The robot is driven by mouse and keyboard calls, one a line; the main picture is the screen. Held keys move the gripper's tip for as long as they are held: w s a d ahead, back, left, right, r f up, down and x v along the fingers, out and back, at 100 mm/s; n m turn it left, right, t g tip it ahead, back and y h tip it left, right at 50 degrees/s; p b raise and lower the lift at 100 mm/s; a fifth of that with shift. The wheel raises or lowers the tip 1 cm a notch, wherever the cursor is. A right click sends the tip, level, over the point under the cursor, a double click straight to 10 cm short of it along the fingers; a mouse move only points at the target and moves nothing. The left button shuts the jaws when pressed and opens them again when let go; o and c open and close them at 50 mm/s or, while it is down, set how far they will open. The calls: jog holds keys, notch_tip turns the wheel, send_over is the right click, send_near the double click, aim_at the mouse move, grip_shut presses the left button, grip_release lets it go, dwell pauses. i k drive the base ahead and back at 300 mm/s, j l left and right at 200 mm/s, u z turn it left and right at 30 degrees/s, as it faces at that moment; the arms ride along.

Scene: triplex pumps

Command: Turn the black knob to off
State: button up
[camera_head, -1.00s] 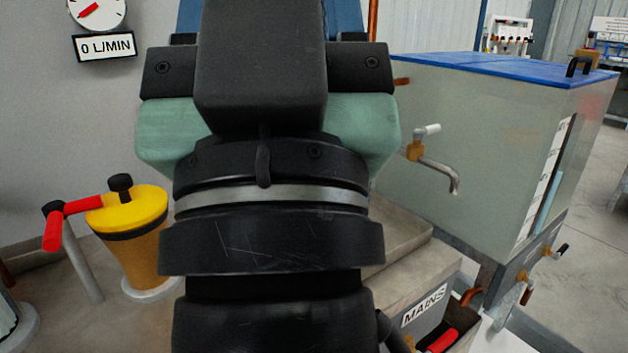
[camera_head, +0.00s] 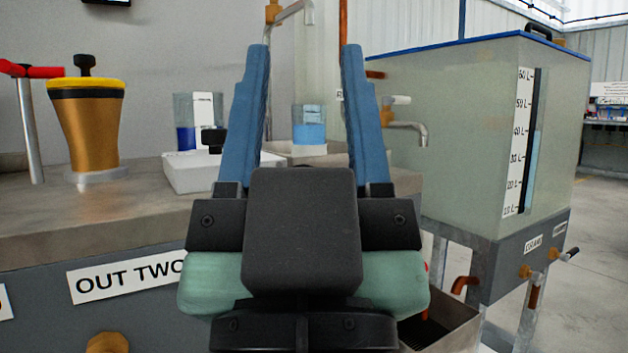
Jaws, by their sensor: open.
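Two black knobs show. A small black knob (camera_head: 213,139) stands on a low white box (camera_head: 190,176) on the bench, just left of my left finger, which hides part of the box. Another black knob (camera_head: 85,64) tops a brass and yellow fitting (camera_head: 87,130) at the left. I cannot tell which one the task names, nor their settings. My gripper (camera_head: 304,55) is open and empty, its two blue fingers pointing up and away. The small knob lies outside the fingers; whether it touches the left one is unclear.
A clear beaker (camera_head: 184,110) stands by the white box; another beaker with blue liquid (camera_head: 309,124) shows between my fingers. A red-handled pipe (camera_head: 30,120) is far left. A large tank (camera_head: 455,130) with a tap (camera_head: 408,128) fills the right. Bare bench (camera_head: 40,215) lies at front left.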

aim_at(214, 136)
jog(key=k+j, duration=0.2)
jog(key=j, duration=0.15)
jog(key=k+j, duration=0.2)
jog(key=j, duration=0.2)
jog(key=k+j, duration=0.2)
jog(key=j, duration=0.15)
jog(key=k+j, duration=0.25)
jog(key=j, duration=0.15)
jog(key=k+j, duration=0.2)
jog(key=j, duration=0.15)
jog(key=i+j+z, duration=0.1)
jog(key=z, duration=0.4)
jog(key=i+j, duration=0.05)
